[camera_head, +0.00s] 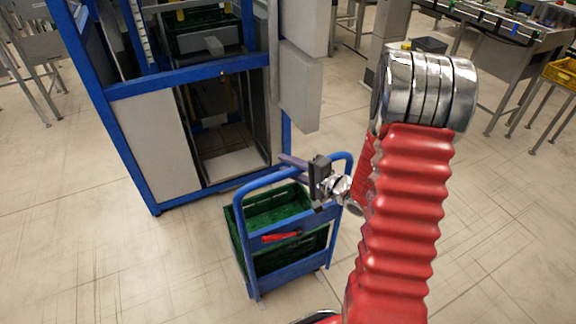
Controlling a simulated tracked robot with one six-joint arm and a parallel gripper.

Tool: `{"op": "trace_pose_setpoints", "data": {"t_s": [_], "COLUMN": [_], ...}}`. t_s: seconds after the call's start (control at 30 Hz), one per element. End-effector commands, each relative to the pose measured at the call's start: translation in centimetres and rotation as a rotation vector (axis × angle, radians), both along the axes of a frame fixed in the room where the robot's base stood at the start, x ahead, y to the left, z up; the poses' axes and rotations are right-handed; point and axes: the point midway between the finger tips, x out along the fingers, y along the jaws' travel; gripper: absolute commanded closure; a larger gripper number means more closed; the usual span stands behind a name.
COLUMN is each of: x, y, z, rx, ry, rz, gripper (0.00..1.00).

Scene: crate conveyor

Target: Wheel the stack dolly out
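The stack dolly has a blue tubular frame with a looped handle (238,200) and a red lever (281,237) on its near side. It carries green crates (262,214) and stands upright on the floor, in front of the open bay of a blue-framed machine.
The blue-framed machine (120,105) stands close behind the dolly, with its lower bay (228,165) open. Pale panels (300,88) hang at its right side. The floor is clear at left and front.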

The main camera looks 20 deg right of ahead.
Motion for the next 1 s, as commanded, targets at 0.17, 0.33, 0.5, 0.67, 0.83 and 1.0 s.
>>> {"op": "trace_pose_setpoints", "data": {"t_s": [0.17, 0.33, 0.5, 0.67, 0.83, 1.0], "x": [0.0, 0.0, -0.2, -1.3, -3.3, -5.5], "y": [0.2, 0.3, 0.1, -0.4, -1.3, -2.3], "z": [0.1, 0.2, 0.3, 0.5, 0.9, 1.3], "rx": [0.0, -0.001, -0.001, -0.001, -0.001, -0.001], "ry": [-0.003, -0.004, -0.005, -0.005, -0.006, -0.005], "rz": [0.005, 0.007, 0.006, 0.006, 0.004, 0.003], "gripper": [0.61, 0.61, 0.61, 0.61, 0.61, 0.61]}}
